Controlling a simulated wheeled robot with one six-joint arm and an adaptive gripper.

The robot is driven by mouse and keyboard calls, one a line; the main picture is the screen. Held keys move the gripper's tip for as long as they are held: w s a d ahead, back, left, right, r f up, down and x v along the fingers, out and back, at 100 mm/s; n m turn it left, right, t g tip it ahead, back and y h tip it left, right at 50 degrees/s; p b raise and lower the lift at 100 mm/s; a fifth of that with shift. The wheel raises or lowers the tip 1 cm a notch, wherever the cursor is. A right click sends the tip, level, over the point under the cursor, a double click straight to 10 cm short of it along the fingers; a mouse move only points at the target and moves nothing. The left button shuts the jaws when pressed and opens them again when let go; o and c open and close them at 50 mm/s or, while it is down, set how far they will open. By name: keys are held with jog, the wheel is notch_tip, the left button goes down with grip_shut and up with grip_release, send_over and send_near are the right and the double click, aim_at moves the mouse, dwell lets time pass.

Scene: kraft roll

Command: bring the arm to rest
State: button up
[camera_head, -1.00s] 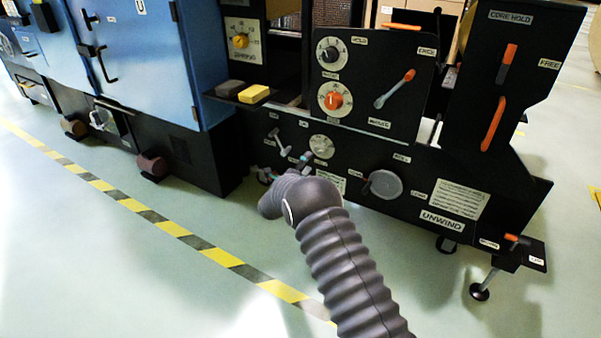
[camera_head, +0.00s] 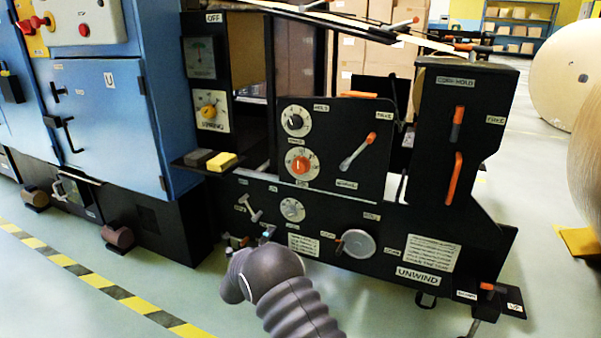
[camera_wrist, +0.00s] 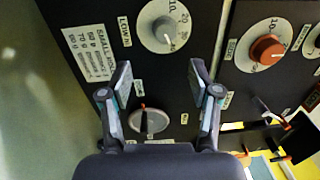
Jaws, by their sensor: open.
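My gripper (camera_wrist: 160,92) is open and empty in the wrist view, its two fingers apart in front of the black machine panel. Between and beyond the fingers are a round grey dial (camera_wrist: 165,28) and a grey knob with a red mark (camera_wrist: 149,121). I cannot tell whether the fingers touch the panel. In the head view my arm (camera_head: 275,285) reaches up from the bottom edge to the lower front of the machine marked UNWIND. The gripper (camera_head: 267,238) is mostly hidden behind the arm there, with only small tips showing.
The black unwind machine (camera_head: 455,215) carries dials, an orange handle (camera_head: 452,178) and a round grey disc (camera_head: 357,243). Blue cabinets (camera_head: 105,110) stand at left. Large paper rolls (camera_head: 560,88) stand at right. The green floor (camera_head: 60,300) is open in front, crossed by a yellow-black stripe.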

jog(key=s+a+f+n+g+y, duration=0.3)
jog(key=a+f+n+g+y, duration=0.3)
jog(key=f+n, duration=0.45)
jog(key=s+a+n+g+y, duration=0.2)
jog(key=s+n+y, duration=0.1)
jog(key=s, duration=0.2)
jog(key=s+d+r+n+g+h+p, duration=0.1)
jog(key=s+d+r+n+p, duration=0.3)
jog(key=s+d+r, duration=1.5)
jog(key=s+d+r+n+g+h+p, duration=0.2)
jog(key=s+d+r+p, duration=0.4)
jog(key=s+d+r, duration=1.4)
notch_tip(320, 180, up, 6)
jog(key=s+n+g, duration=0.1)
jog(key=s+n, duration=0.1)
jog(key=shift+s+n+p, duration=0.35)
